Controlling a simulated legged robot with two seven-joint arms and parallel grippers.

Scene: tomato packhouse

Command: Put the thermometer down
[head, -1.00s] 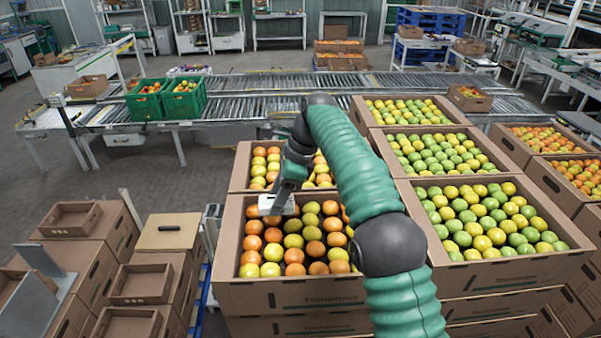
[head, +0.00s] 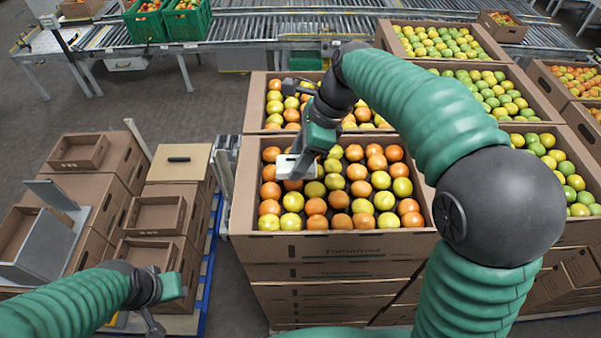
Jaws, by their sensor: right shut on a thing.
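My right gripper (head: 297,167) is over the left part of the front box of orange and yellow-green tomatoes (head: 330,245). It is shut on the thermometer, of which I can make out little: a pale, light-grey body shows at the fingers, just above the fruit. I cannot tell whether it touches the tomatoes. My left gripper (head: 155,325) is low at the left, dark and partly cut off by the frame's bottom edge. Its opening cannot be told.
More tomato boxes stand behind and right. A roller conveyor (head: 235,40) runs across the back.

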